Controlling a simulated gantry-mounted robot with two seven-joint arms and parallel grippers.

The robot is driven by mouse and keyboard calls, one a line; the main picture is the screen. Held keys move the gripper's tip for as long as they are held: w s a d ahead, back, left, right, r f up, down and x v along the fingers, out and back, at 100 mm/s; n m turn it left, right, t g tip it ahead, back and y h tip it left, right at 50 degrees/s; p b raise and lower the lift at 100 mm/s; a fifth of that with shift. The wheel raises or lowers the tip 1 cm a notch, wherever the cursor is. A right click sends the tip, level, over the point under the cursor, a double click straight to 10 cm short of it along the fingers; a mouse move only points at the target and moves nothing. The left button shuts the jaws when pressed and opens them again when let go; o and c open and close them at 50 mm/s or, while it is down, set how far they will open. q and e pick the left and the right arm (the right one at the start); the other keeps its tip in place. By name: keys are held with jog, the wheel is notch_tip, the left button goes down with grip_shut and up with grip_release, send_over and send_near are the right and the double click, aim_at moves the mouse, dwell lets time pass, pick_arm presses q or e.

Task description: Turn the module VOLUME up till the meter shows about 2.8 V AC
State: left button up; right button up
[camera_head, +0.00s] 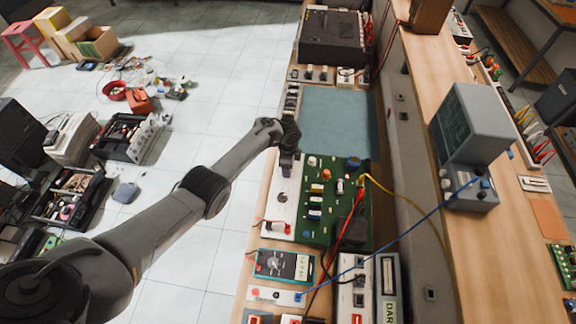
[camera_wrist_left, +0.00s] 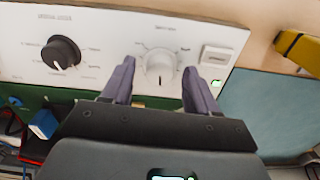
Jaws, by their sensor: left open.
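The module's white front panel (camera_head: 283,203) stands along the bench's left edge, against a green circuit board (camera_head: 318,205). In the left wrist view the panel (camera_wrist_left: 110,25) carries a black knob (camera_wrist_left: 61,52) at left and a pale grey knob (camera_wrist_left: 160,68) at right. Its lettering is too blurred to tell which is VOLUME. My left gripper (camera_head: 288,160) is at the panel's far end. In the wrist view its open fingers (camera_wrist_left: 159,70) flank the pale knob, with a visible gap on each side. A teal-framed instrument (camera_head: 285,265), perhaps the meter, lies nearer; its reading is illegible.
A white button (camera_wrist_left: 215,56) with a green light beneath it is right of the pale knob. Red, yellow and blue leads cross the bench near the board. A blue-grey mat (camera_head: 338,118) beyond the board is clear. A grey oscilloscope (camera_head: 475,130) stands on the right-hand shelf.

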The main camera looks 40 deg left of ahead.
pick_arm(q)
notch_tip(320, 180, up, 11)
jog(key=p, duration=0.4)
jog(key=shift+p, duration=0.3)
dwell(0.3)
